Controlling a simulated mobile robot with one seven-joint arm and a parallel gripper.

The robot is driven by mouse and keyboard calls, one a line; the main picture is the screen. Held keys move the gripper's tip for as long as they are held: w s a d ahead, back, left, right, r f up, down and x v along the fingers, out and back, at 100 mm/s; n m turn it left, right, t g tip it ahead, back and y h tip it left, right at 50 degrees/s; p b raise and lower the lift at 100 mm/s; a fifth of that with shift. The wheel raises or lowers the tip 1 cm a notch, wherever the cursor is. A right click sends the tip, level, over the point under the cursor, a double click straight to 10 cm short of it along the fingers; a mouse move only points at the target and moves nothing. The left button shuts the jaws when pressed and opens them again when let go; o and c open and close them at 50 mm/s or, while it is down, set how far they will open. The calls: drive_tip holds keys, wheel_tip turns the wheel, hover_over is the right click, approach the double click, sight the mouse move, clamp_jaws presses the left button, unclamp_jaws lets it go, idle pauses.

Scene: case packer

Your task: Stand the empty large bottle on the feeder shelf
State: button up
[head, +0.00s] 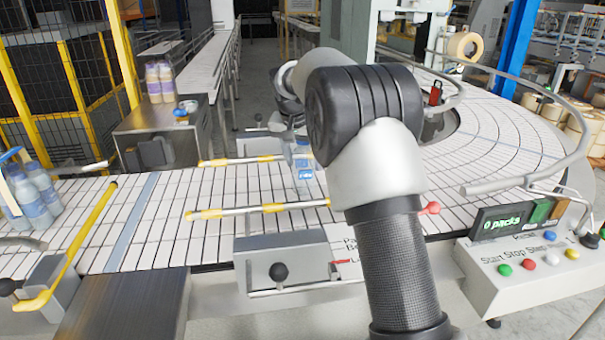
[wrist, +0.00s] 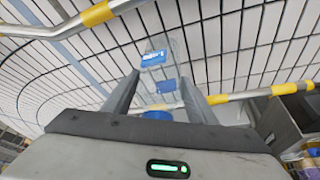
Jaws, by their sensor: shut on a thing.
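A clear bottle with blue label patches (head: 304,172) shows over the conveyor in the head view, just left of my arm. In the wrist view the bottle (wrist: 157,58) is between the two fingers of my gripper (wrist: 162,82), with its blue cap end nearest the camera. My gripper is shut on it. It looks empty and see-through. In the head view my gripper is mostly hidden behind my arm. I cannot tell whether the bottle's base touches the belt. Which surface is the feeder shelf is not clear; a bare dark metal plate (head: 128,312) lies at the front left.
The white slatted conveyor (head: 165,232) curves away right. Yellow-sleeved guide rails (head: 262,209) flank the bottle. Several blue-labelled bottles (head: 36,196) stand at far left. A metal cabinet (head: 186,135) carries purple-labelled bottles (head: 159,84). A control box (head: 530,262) is at right.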

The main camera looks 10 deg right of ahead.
sight(303, 172)
drive_tip(key=shift+f, duration=1.9)
drive_tip(key=shift+f, duration=0.2)
drive_tip(key=o, duration=1.1)
drive_tip(key=shift+c, duration=0.2)
drive_tip(key=shift+r, duration=0.15)
